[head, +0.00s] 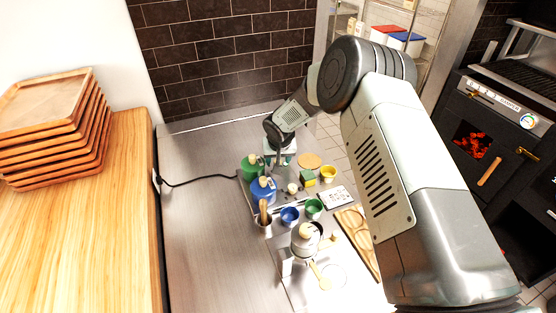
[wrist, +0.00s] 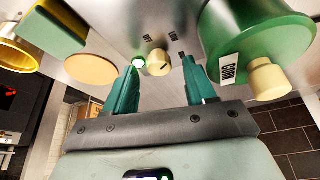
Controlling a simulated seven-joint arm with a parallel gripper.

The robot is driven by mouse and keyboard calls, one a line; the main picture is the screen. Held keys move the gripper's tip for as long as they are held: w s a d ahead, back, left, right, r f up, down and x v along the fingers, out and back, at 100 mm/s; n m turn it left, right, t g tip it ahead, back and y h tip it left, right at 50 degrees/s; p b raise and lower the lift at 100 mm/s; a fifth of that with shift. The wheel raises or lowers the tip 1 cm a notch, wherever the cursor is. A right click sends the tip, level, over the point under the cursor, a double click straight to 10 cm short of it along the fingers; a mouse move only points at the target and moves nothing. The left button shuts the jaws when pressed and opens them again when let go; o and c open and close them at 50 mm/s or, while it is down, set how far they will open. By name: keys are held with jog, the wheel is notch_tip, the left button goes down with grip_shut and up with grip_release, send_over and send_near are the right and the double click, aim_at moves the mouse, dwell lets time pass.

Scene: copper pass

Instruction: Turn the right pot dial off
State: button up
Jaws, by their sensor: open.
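A green bottle (wrist: 228,35) with a cream cap stands close to my fingers. Beyond it is a blue bottle (head: 263,190). A sponge (wrist: 50,27), a tan disc (wrist: 91,68) and a yellow bowl (wrist: 14,50) lie opposite. The counter's left part (head: 205,230) is clear except for a black cable.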

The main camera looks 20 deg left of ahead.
jog(key=shift+w+a+f, duration=0.1)
jog(key=shift+w+f, duration=0.15)
jog(key=shift+f, duration=0.35)
grip_shut()
jog(key=shift+n, duration=0.3)
jog(key=n, duration=0.2)
jog(key=n+g+y, duration=0.1)
jog(key=n, duration=0.1)
jog(key=shift+d+n+g, duration=0.2)
jog(key=shift+n+g, duration=0.1)
jog(key=n+g, duration=0.1)
jog(key=n, duration=0.2)
jog(key=n+g+y, duration=0.1)
jog(key=n, duration=0.2)
jog(key=shift+w, duration=0.2)
jog(key=shift+n, duration=0.4)
